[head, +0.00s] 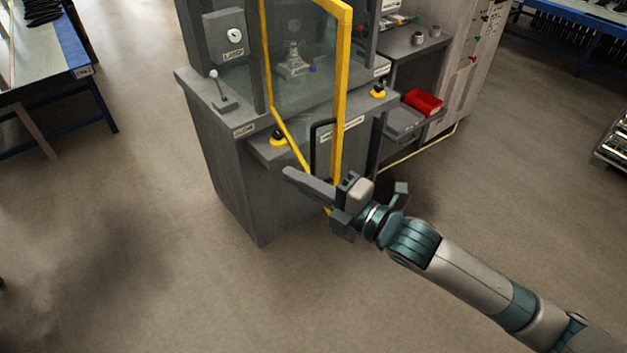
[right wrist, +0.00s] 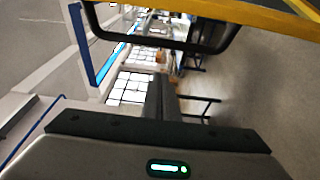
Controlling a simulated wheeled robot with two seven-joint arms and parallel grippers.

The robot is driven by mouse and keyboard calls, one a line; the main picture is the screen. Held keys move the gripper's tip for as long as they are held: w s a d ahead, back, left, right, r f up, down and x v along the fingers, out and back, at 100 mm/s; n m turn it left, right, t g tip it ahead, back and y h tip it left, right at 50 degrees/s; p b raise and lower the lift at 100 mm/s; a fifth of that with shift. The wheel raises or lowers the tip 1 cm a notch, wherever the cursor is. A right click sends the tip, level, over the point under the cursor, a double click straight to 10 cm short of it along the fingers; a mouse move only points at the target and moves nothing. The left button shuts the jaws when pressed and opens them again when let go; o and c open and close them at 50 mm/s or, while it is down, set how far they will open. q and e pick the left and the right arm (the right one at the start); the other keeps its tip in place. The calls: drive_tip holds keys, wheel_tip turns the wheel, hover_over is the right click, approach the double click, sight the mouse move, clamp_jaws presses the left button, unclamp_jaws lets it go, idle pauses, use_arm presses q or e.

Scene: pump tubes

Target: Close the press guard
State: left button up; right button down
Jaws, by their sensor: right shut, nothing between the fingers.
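The press guard is a clear panel in a yellow frame (head: 343,90) on the grey press (head: 230,160). It stands swung out from the press front, with its free edge toward me. Its black bar handle (head: 314,145) is near the lower free edge. My right gripper (head: 287,173) is shut and empty, its fingers pointing left, just below the handle in the head view. In the right wrist view the shut fingers (right wrist: 161,98) show below the black handle (right wrist: 165,42) and the yellow frame (right wrist: 265,17); I see no clear contact. My left gripper is out of view.
A lever (head: 220,95) and yellow-based buttons (head: 278,138) sit on the press ledge. A red bin (head: 423,102) and grey tray (head: 404,122) are at its right. A blue-edged bench (head: 75,45) stands at left. The floor in front is clear.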

drive_tip(key=shift+w+d+p, duration=0.35)
drive_tip(key=shift+w+d, duration=0.15)
drive_tip(key=shift+d, duration=0.4)
drive_tip(key=shift+w+d+p, duration=0.3)
drive_tip(key=shift+w+d, duration=0.15)
drive_tip(key=shift+d, duration=0.4)
drive_tip(key=shift+d, duration=0.15)
